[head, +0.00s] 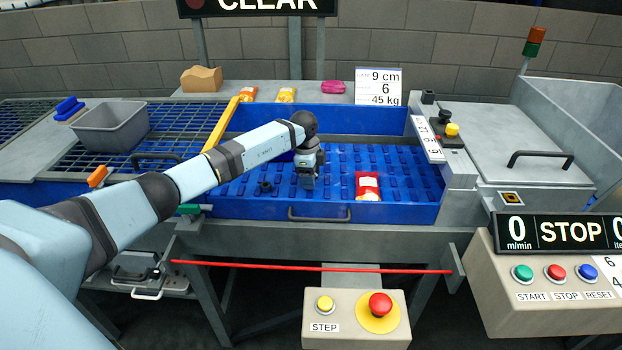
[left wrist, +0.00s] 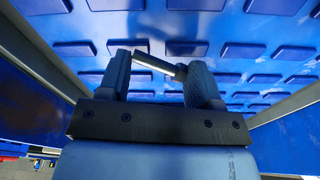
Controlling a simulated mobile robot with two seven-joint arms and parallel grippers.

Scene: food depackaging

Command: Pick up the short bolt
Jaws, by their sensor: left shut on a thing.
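My left gripper (head: 307,183) reaches down into the blue studded tray (head: 335,156), near its middle. In the left wrist view the gripper (left wrist: 158,66) is shut on a short bolt (left wrist: 154,62), a thin silvery rod with a dark end, lying slantwise between the two fingertips. Blue studs of the tray show beyond it. In the head view the bolt cannot be made out at the fingertips. Whether the bolt touches the tray is unclear. My right gripper is not in view.
A red packet (head: 368,187) lies in the tray right of my gripper. A small dark piece (head: 265,187) lies to its left. The tray's raised walls surround the gripper. A grey bin (head: 110,128) stands on the mesh at left. A red stop button (head: 380,305) is in front.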

